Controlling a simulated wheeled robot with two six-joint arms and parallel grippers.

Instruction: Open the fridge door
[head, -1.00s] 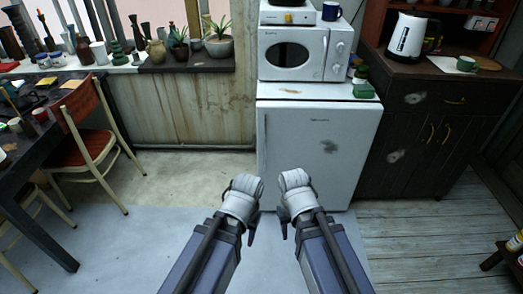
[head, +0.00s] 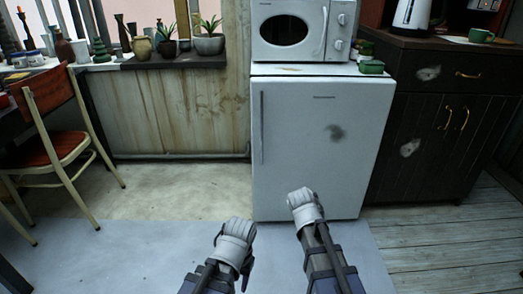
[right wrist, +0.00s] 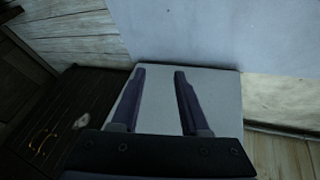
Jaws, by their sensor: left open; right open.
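The white fridge (head: 325,165) stands under the microwave in the head view, with its door shut. A narrow vertical handle (head: 262,128) runs along the door's left edge. My left gripper (head: 247,271) is low in front of the fridge, apart from it, and its fingers are partly hidden by my wrist. My right arm reaches toward the lower middle of the door, and its fingers are hidden in the head view. In the right wrist view my right gripper (right wrist: 159,73) has its fingers apart with nothing between them. The pale fridge (right wrist: 158,90) shows behind them.
A microwave (head: 292,30) stands on the fridge, beside a small green box (head: 371,67). A dark cabinet (head: 430,115) stands close on the right. A chair (head: 50,150) is at the left. The floor before the fridge is clear.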

